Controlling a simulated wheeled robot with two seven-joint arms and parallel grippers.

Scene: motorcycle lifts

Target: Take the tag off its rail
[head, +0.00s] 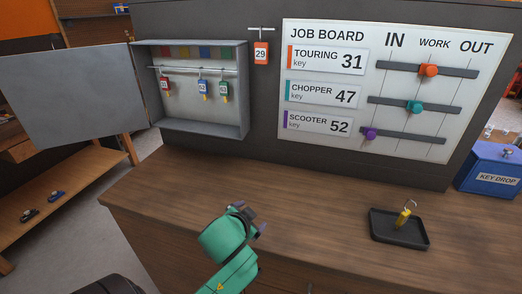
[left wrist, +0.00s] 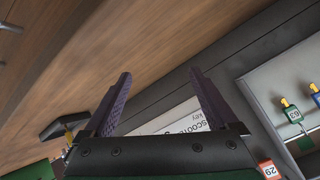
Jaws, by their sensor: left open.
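An orange tag with a white "29" label (head: 261,54) hangs from a short light rail (head: 261,29) on the dark panel, between the open cabinet and the job board. The tag also shows at the lower right edge of the left wrist view (left wrist: 268,170). My left gripper (head: 252,218) is above the wooden counter, below and in front of the tag and well apart from it. In the left wrist view its two dark fingers (left wrist: 160,98) are spread with nothing between them. My right gripper is not in view.
The open cabinet (head: 246,92) holds red, blue and green tags on hooks; its door (head: 70,92) swings left. The job board (head: 300,150) has coloured sliders. A black tray (head: 388,238) with a yellow-tagged key (head: 403,219) and a blue key drop box (head: 490,184) are right. The counter's middle is clear.

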